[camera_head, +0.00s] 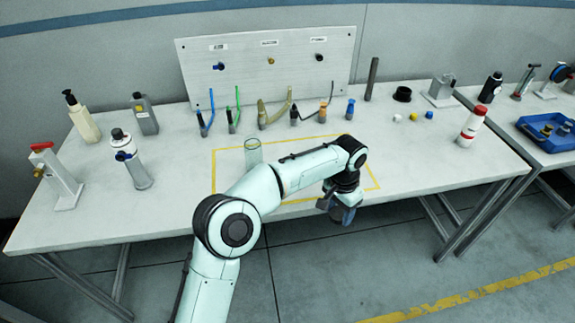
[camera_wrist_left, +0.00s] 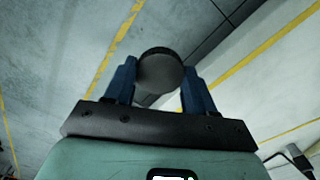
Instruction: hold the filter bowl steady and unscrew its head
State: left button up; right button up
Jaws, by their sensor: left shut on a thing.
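A clear, greenish, cylindrical filter bowl (camera_head: 253,155) stands upright on the table, inside the yellow outline. Its top looks open, and no gripper touches it. My left gripper (camera_head: 341,210) is to the right of the bowl and apart from it, at the table's front edge, pointing down. In the left wrist view its blue fingers (camera_wrist_left: 160,88) are shut on a dark round piece (camera_wrist_left: 160,70) with a ribbed rim, which looks like the filter head. In the head view this piece is mostly hidden by the gripper. My right gripper is not in view.
Several fittings and tools stand along the back of the table (camera_head: 110,215), before an upright panel (camera_head: 265,75). Bottles stand at the left, and a red-and-white bottle (camera_head: 472,126) at the right. A blue tray (camera_head: 545,135) is on the side table.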

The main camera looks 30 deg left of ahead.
aim_at(253, 149)
jog(key=i+j, duration=0.25)
jog(key=j, duration=0.15)
jog(key=i+j+z, duration=0.1)
jog(key=i+j, duration=0.45)
jog(key=j, duration=0.25)
